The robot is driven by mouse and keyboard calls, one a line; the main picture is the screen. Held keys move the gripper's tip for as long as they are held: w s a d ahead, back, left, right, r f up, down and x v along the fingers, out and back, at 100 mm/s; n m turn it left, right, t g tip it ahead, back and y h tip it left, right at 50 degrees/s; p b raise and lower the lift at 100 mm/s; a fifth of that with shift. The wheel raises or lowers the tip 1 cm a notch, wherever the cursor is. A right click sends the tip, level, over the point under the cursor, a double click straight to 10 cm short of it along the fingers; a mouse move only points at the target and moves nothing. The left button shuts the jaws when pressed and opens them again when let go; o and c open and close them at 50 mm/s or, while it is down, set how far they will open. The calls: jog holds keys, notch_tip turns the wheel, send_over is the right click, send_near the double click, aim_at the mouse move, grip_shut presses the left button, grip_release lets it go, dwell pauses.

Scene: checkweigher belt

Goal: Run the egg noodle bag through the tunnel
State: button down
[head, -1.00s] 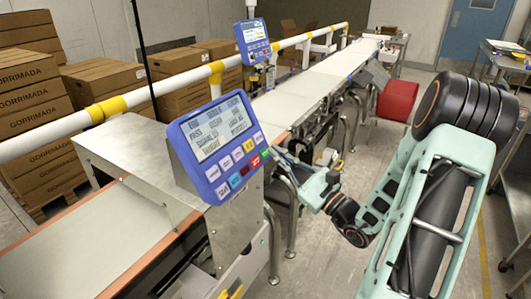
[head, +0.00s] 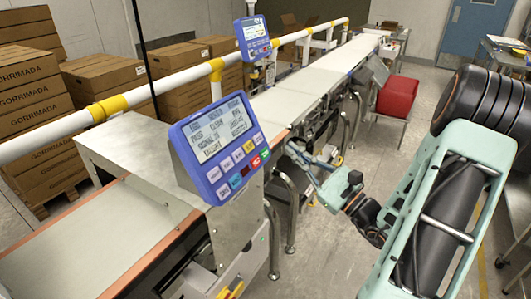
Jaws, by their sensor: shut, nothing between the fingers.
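The tunnel (head: 110,150) is a grey metal housing over the near belt, at the left of the head view. A blue control panel (head: 216,148) with a lit screen and coloured buttons is fixed to its right side. My gripper (head: 292,149) is shut and empty, just right of the panel and beside the belt line. Its fingertips are small in the picture, and I cannot tell whether they touch anything. I cannot make out the egg noodle bag; the inside of the tunnel is hidden.
The near belt (head: 95,240) and far belt (head: 300,88) look bare. A white rail (head: 160,88) with yellow joints runs behind them. A second blue display (head: 253,38) stands farther along. A red bin (head: 398,98) stands right of the line. Stacked cartons (head: 30,125) fill the left.

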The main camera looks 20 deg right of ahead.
jog(key=s+d, duration=0.1)
jog(key=s+d+r+p, duration=0.1)
jog(key=s+d+r, duration=0.1)
jog(key=shift+s+r+p, duration=0.25)
jog(key=shift+s+p, duration=0.15)
dwell(0.9)
